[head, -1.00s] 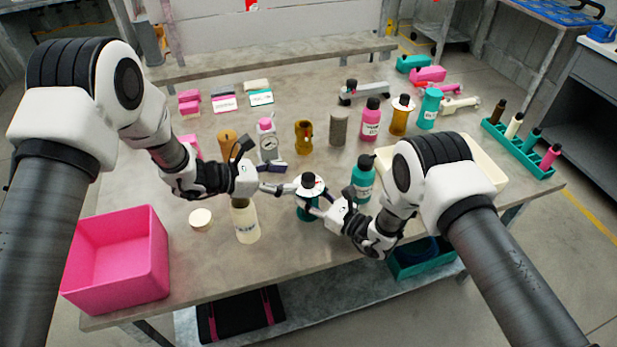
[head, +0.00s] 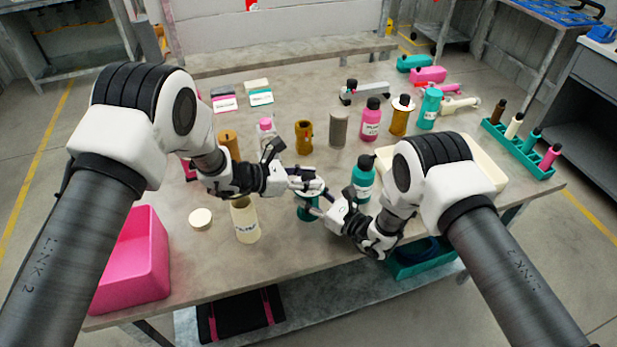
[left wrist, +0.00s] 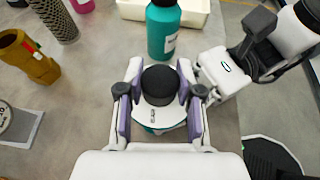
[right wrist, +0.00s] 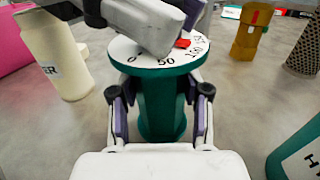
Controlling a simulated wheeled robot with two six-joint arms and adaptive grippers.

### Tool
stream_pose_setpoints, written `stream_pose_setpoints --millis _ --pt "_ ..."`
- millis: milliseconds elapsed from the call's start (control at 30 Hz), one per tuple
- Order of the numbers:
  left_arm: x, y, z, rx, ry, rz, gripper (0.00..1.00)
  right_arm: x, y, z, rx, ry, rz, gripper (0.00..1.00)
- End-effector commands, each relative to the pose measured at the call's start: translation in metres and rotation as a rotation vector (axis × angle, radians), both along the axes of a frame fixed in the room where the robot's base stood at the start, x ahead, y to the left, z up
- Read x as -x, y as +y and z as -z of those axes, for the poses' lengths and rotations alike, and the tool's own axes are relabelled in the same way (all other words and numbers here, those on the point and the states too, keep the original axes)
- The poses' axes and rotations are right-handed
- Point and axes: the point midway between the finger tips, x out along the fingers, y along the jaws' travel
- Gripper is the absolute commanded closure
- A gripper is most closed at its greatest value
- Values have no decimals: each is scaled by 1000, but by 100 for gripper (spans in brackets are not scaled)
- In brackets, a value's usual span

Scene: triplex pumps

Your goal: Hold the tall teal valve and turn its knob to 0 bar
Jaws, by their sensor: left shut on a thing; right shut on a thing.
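The tall teal valve (right wrist: 163,105) stands upright on the table, with a white dial (right wrist: 136,60) on top. The black knob (left wrist: 160,84) shows from above in the left wrist view. My left gripper (left wrist: 159,72) is shut on the knob, one finger on each side. My right gripper (right wrist: 160,90) is shut on the valve's body below the dial. In the head view the valve (head: 307,208) is partly hidden by my left gripper (head: 309,184).
A teal bottle (head: 362,180) stands close on the right, near my right arm. A cream bottle (head: 245,222) and a round white lid (head: 200,218) are to the left. A brown valve (head: 304,137) and a grey cylinder (head: 338,129) stand behind. A pink bin (head: 135,265) is at front left.

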Motion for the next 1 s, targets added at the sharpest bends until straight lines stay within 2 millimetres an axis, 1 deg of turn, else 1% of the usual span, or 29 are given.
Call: stream_pose_setpoints --millis 167,367,1000 --pt "-1 0 0 2 -2 24 100 1 1 0 0 -1 -3 100" --pt "-2 0 -1 5 -4 107 99 1 1 0 0 -1 -5 100" --pt "-1 -1 0 3 -6 618 99 2 2 0 1 -1 -8 100"
